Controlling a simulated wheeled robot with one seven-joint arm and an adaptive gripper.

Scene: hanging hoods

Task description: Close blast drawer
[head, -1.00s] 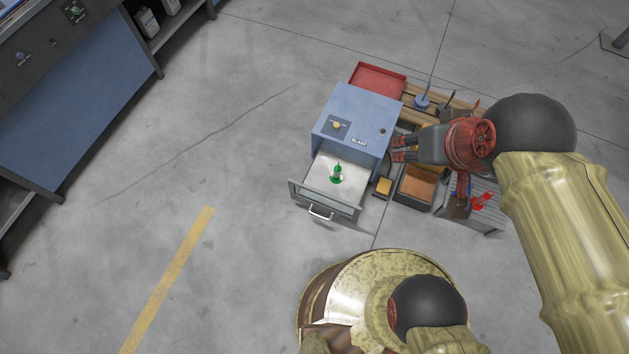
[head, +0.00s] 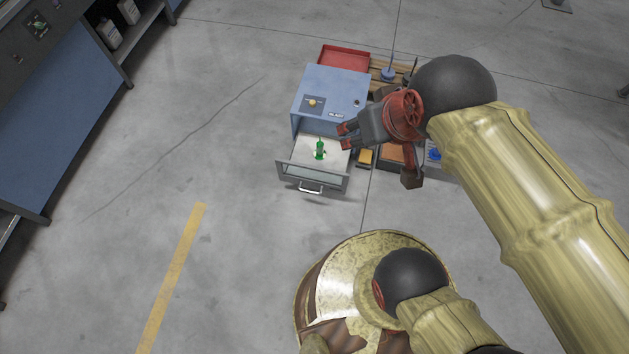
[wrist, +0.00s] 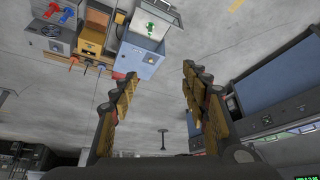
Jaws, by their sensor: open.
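The blast box (head: 328,97) is a blue cabinet labelled BLAST, standing on the floor in the head view. Its drawer (head: 285,171) is pulled out toward the front, with a silver bar handle (head: 311,188) on its face. A green object (head: 320,148) stands in the drawer. My gripper (head: 343,136) is open and empty, just right of the drawer, in front of the cabinet's right side in the picture. In the wrist view my gripper (wrist: 157,78) shows its two fingers spread, with the blue cabinet (wrist: 138,60) and the drawer's green object (wrist: 151,27) beyond the left finger.
A red tray (head: 344,57) lies behind the cabinet. Crates and tools on a wooden pallet stand to its right, partly hidden by my arm. A blue workbench (head: 65,120) runs along the left. The floor left of and before the drawer is clear.

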